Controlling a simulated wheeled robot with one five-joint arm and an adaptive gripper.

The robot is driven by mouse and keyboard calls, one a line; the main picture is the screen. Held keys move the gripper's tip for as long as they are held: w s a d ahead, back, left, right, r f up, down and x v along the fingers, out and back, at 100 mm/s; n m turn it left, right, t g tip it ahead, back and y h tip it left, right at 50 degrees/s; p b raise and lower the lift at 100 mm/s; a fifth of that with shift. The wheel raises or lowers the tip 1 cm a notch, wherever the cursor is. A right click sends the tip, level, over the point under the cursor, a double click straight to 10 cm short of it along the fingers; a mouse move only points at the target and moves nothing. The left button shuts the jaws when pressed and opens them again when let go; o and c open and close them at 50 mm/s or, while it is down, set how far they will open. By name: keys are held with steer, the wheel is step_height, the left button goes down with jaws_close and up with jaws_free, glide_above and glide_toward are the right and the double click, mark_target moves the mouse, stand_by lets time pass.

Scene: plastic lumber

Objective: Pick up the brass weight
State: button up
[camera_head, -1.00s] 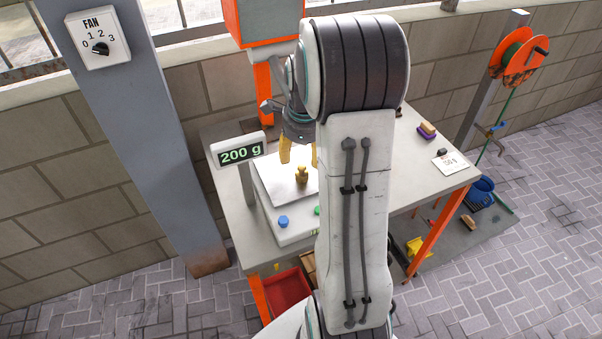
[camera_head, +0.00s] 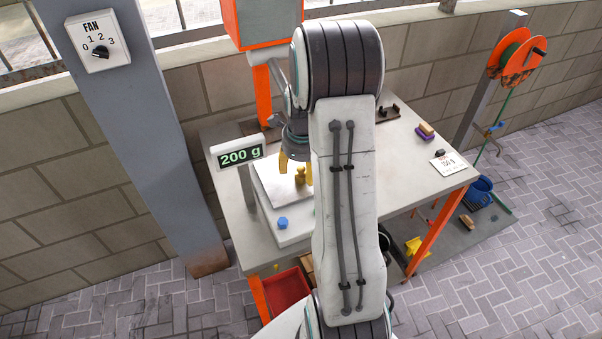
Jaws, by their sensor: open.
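The brass weight (camera_head: 300,175) stands upright on the white pan (camera_head: 272,180) of a scale, whose display (camera_head: 240,154) reads 200 g. My gripper (camera_head: 295,172) has yellow fingers and is open. It is pointed down at the weight, with one finger to the weight's left and the other at its right, partly hidden by my arm. I cannot tell whether the fingers touch the weight. My arm covers the right part of the scale.
A blue button (camera_head: 282,223) is on the scale's front. The table (camera_head: 420,185) holds a brush (camera_head: 425,131), a white card (camera_head: 449,163) and a dark holder (camera_head: 389,112). An orange post stands behind, and a grey pillar (camera_head: 135,120) with a fan dial stands left. The table's right middle is clear.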

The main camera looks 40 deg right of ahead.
steer(key=shift+w+f, duration=0.1)
steer(key=shift+f, duration=0.55)
steer(key=shift+c, duration=0.3)
jaws_close()
